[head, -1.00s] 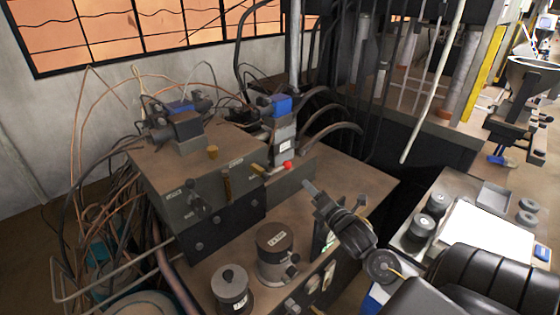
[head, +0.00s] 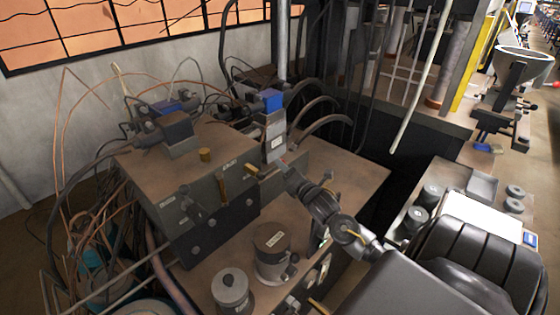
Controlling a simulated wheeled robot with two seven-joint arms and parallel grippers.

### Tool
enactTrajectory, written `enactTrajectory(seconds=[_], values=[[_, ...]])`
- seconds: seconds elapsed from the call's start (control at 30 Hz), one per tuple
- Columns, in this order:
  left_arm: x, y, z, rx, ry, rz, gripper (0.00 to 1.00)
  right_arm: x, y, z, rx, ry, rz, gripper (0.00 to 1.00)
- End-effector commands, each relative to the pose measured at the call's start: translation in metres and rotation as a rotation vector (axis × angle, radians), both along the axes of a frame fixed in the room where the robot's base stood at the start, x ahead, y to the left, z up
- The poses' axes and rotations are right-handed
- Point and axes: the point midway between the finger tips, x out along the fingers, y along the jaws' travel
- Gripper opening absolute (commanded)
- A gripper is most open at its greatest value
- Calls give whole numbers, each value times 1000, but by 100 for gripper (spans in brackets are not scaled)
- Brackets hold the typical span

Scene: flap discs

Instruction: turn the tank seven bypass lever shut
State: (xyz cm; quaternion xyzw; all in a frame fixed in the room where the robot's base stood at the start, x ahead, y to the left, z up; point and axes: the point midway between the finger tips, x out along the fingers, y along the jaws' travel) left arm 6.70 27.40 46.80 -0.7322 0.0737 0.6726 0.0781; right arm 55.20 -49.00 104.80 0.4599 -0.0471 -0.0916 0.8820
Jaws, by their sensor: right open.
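A brown steel valve block (head: 205,160) stands on the bench, with small labels too small to read. On its front face are a black lever (head: 190,202) at the left and a brass-coloured upright lever (head: 222,188) at the right. A yellow handle (head: 252,171) sticks out near the block's right end. I cannot tell which one is the tank seven bypass lever. My right gripper (head: 292,178) is open, reaching in from the lower right. Its tips are beside the lower block's right end, right of the yellow handle; contact cannot be told. My left gripper is not in view.
Two dark cylinders, one (head: 272,250) larger and one (head: 231,290) smaller, stand on the bench front. Blue-topped valves (head: 271,100) and hoses rise behind. Copper pipes crowd the left. A side table (head: 412,195) with a tray (head: 482,187) is at right. Bare bench top (head: 350,180) lies right of the block.

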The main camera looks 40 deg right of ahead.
Motion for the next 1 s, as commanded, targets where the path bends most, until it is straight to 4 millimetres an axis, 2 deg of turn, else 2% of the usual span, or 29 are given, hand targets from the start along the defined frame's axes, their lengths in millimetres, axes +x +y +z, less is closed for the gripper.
enactTrajectory(seconds=[0.03,0.2,0.6,0.9,1.0], values=[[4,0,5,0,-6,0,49,9,-1,3,1,0,0,48],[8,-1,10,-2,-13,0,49,28,-4,1,1,0,1,48],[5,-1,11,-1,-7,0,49,34,-5,-1,0,1,3,48],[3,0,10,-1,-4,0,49,34,-6,0,0,1,3,9],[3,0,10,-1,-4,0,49,34,-6,-1,0,1,3,0]])
